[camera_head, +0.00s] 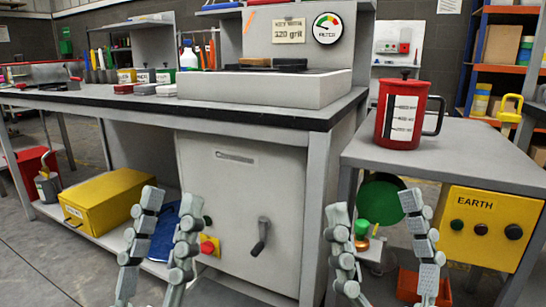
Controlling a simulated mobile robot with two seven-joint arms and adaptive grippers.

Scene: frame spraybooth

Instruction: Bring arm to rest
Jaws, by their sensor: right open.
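My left gripper (172,198) is low in the head view, fingers pointing up. Its two grey segmented fingers stand apart with nothing held between them. My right gripper (375,208) is low and right of centre, fingers also up and wider apart, and empty. Green and brass items show behind its gap, further back. Both grippers appear in front of the bench and side table. The arms behind the fingers are cut off by the bottom edge of the picture.
A long bench with a dark top (290,114) crosses the view; a grey cabinet (245,195) with a lever is below. A red jug (398,117) stands on the right side table (465,150). A yellow box (105,197) sits on the lower shelf. Floor is clear at lower left.

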